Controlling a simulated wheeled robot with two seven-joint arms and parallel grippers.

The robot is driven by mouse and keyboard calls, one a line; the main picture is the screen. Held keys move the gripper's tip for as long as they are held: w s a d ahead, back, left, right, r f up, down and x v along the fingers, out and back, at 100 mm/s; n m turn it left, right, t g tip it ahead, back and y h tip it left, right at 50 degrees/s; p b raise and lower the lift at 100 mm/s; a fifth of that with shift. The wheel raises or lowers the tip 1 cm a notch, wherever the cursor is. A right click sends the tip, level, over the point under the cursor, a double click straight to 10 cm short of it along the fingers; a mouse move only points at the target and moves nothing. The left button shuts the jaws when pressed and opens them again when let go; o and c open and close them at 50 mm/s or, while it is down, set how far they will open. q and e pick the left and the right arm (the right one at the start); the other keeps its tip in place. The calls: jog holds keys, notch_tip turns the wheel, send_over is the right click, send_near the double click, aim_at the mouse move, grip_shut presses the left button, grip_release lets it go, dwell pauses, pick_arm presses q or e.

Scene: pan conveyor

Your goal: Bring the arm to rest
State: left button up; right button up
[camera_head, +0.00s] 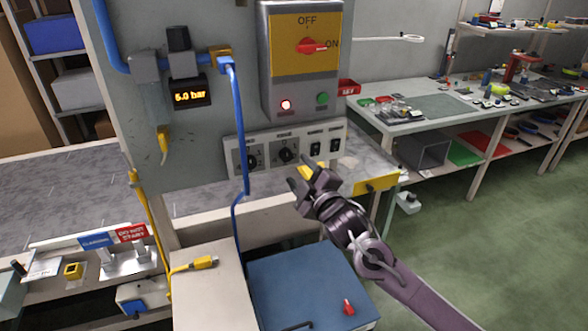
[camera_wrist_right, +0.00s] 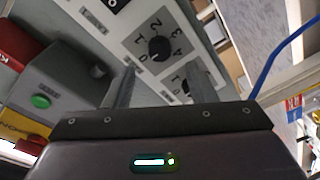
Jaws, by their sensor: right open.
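My right gripper (camera_head: 311,177) is open and empty in the head view, in front of the control panel's lower strip. Its arm comes in from the lower right. In the right wrist view, its two fingers (camera_wrist_right: 160,88) stand apart, with a knob panel (camera_wrist_right: 130,30) behind them. I cannot tell whether the fingertips touch the panel. My left gripper does not show in either view.
A switch box (camera_head: 300,85) with a red rotary switch hangs above the knobs. A blue hose (camera_head: 238,130) runs down beside the panel. A blue-topped case (camera_head: 305,285) stands below. Green floor (camera_head: 490,240) is open at the right.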

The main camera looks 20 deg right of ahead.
jog(key=shift+s+d, duration=0.15)
jog(key=shift+s, duration=0.8)
